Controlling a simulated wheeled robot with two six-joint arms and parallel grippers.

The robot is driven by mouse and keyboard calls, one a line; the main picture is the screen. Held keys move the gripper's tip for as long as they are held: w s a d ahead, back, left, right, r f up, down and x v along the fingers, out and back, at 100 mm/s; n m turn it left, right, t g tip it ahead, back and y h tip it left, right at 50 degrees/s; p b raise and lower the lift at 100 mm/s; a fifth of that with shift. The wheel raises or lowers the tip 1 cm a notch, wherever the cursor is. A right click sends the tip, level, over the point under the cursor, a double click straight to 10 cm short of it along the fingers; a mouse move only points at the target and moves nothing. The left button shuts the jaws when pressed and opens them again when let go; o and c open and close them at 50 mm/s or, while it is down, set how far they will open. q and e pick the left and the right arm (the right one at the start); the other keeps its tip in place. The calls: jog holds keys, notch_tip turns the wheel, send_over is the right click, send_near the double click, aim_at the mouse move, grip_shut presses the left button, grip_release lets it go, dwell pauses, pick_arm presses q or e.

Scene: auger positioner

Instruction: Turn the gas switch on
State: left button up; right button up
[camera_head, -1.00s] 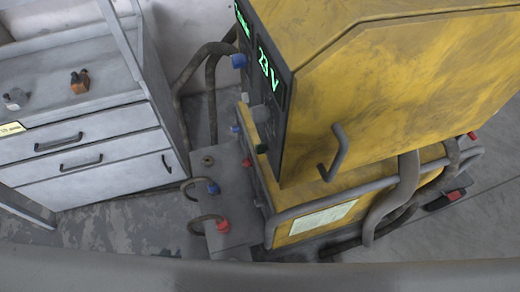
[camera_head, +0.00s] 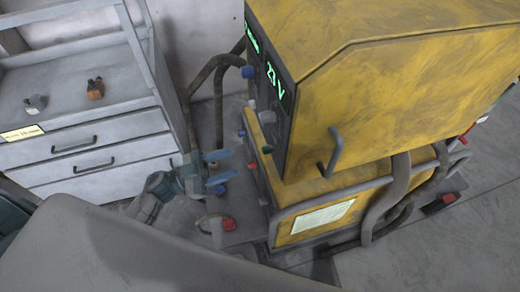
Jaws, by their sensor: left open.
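The yellow machine (camera_head: 400,100) stands right of centre, with a dark front panel and a green "23 V" display (camera_head: 275,80) facing left. The panel has a grey knob (camera_head: 267,117) and a dark green part (camera_head: 267,149). I cannot tell which part is the gas switch. My left gripper (camera_head: 222,166) is open and empty, its blue fingers pointing right toward the machine's front, apart from the panel. It hangs over a low grey unit (camera_head: 245,205) with a blue fitting (camera_head: 219,189) and a red fitting (camera_head: 228,224). My right gripper is not in view.
A grey drawer cabinet (camera_head: 100,150) stands at the left, with a grey part (camera_head: 35,104) and an orange part (camera_head: 95,89) on top. Hoses (camera_head: 205,75) run behind the low unit. A pipe rail and a handle (camera_head: 333,150) stick out from the machine. Floor is free at the lower right.

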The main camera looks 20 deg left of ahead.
aim_at(268, 150)
pick_arm(q)
jog(key=p+x, duration=0.2)
jog(key=x, duration=0.6)
jog(key=shift+w+d+p, duration=0.2)
jog(key=shift+d+p, duration=0.1)
jog(key=shift+p, duration=0.1)
jog(key=shift+r, duration=0.15)
grip_shut()
